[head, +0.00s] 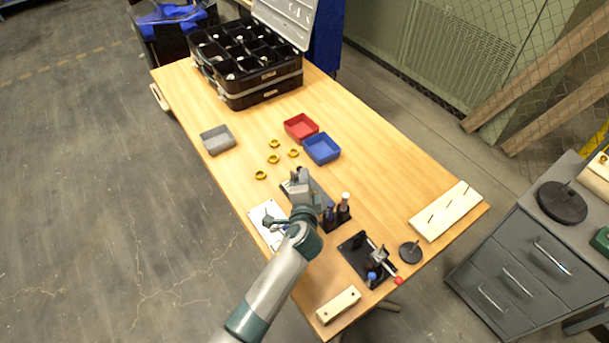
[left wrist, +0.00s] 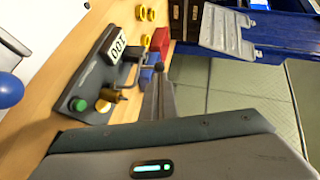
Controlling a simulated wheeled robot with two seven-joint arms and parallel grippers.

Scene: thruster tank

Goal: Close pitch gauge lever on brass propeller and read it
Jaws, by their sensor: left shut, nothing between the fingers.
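My left gripper (head: 297,188) is over the middle of the table, above a dark gauge plate (head: 318,190) that it partly hides in the head view. In the left wrist view the plate (left wrist: 92,75) carries a white display (left wrist: 117,45) whose digits look like 100, turned sideways. A green button (left wrist: 78,105) and a small brass part (left wrist: 113,95), probably the propeller, are at its near end. A thin dark lever (left wrist: 135,60) stands out from the plate towards my shut, empty fingers (left wrist: 155,95). I cannot tell whether they touch it. My right gripper is not in view.
Brass rings (head: 274,158), a red bin (head: 300,127), a blue bin (head: 322,148) and a grey bin (head: 217,139) lie beyond the gauge. A clamp fixture (head: 366,258) and a slotted board (head: 446,211) are to the right. A black case (head: 250,85) stands at the back.

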